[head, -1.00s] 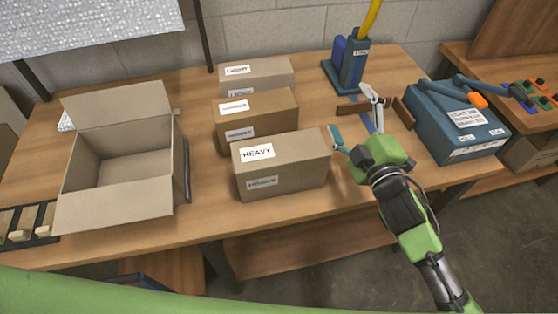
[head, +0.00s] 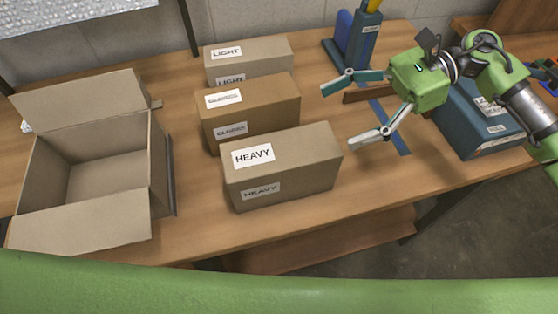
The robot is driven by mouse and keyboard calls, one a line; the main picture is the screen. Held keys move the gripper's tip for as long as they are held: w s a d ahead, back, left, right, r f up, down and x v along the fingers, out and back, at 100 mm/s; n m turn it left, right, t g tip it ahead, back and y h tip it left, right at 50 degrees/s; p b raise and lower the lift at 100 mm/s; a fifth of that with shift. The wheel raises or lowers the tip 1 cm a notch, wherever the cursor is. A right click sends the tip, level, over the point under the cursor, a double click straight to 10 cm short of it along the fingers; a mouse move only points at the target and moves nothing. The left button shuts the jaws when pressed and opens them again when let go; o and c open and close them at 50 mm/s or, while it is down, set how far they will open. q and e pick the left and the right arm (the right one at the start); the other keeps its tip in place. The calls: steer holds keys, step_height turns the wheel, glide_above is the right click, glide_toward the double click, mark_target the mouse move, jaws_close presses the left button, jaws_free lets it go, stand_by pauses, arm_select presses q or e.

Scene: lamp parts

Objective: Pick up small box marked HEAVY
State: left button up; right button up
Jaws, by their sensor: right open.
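The small brown box marked HEAVY (head: 295,172) sits on the wooden table, nearest the front edge in a row of 3 closed boxes. White labels show on its top and front side. My right gripper (head: 338,116) is open and empty, to the right of and behind the HEAVY box, with its two fingers spread and pointing left. The lower fingertip is close to the box's right end, with a gap in the picture. My left gripper is not in view.
A middle box (head: 262,108) and a box marked LIGHT (head: 268,55) stand behind the HEAVY box. An open empty carton (head: 80,225) is at left.

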steer(key=p, duration=0.3)
glide_toward(280, 149)
steer(key=a, duration=0.2)
steer(key=s+a, duration=0.1)
steer(key=shift+s+a+f, duration=0.1)
steer(key=shift+a+f, duration=0.1)
steer(key=shift+a, duration=0.2)
steer(key=shift+s+a+f+h, duration=0.1)
steer(key=shift+a+f+h, duration=0.2)
steer(key=shift+a, duration=0.1)
steer(key=shift+s+a+f, duration=0.15)
steer(key=shift+a, duration=0.15)
steer(key=p+x, duration=0.2)
steer(key=x, duration=0.1)
steer(key=shift+s+a+f, duration=0.1)
steer(key=shift+a+f, duration=0.05)
steer(key=shift+f, duration=0.25)
steer(key=shift+s+a+f, duration=0.1)
steer(key=shift+a+f, duration=0.15)
steer(key=shift+a, duration=0.1)
steer(key=c, duration=1.9)
steer(key=shift+r, duration=0.2)
steer(key=shift+c, duration=1.4)
